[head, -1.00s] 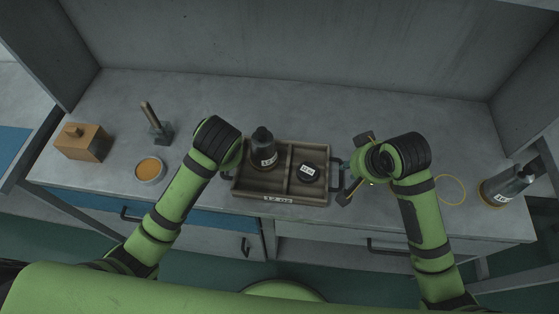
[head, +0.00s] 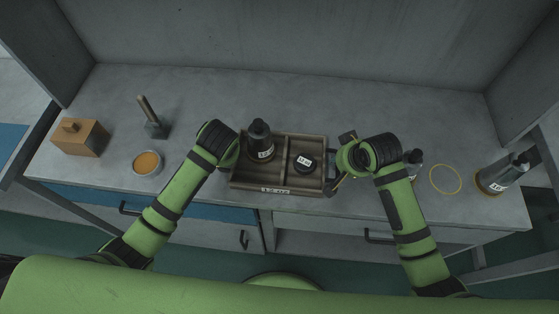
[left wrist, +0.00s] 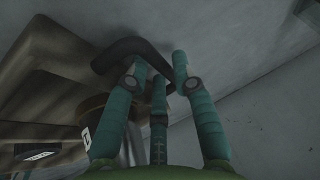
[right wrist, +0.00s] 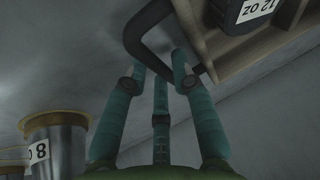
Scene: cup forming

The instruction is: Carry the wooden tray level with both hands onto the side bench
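The wooden tray (head: 283,191) rests on the workbench with two compartments. A dark, capped container (head: 259,142) with a white label stands in the left one; a low dark round item (head: 304,163) with a label lies in the right one. My left gripper (left wrist: 160,62) is at the tray's left end, with the dark handle (left wrist: 120,52) crossing at its fingertips; the arm hides it in the head view. My right gripper (head: 341,160) is at the right end, fingers spread, its tips beside the right handle (right wrist: 150,30). Both look open.
Left of the tray are a wooden box (head: 80,138), a wood-handled tool (head: 152,118) and a bowl of orange material (head: 147,163). Right are a labelled metal cup (right wrist: 55,140), a yellow ring (head: 445,180) and a dark labelled container (head: 502,174). Bench behind the tray is clear.

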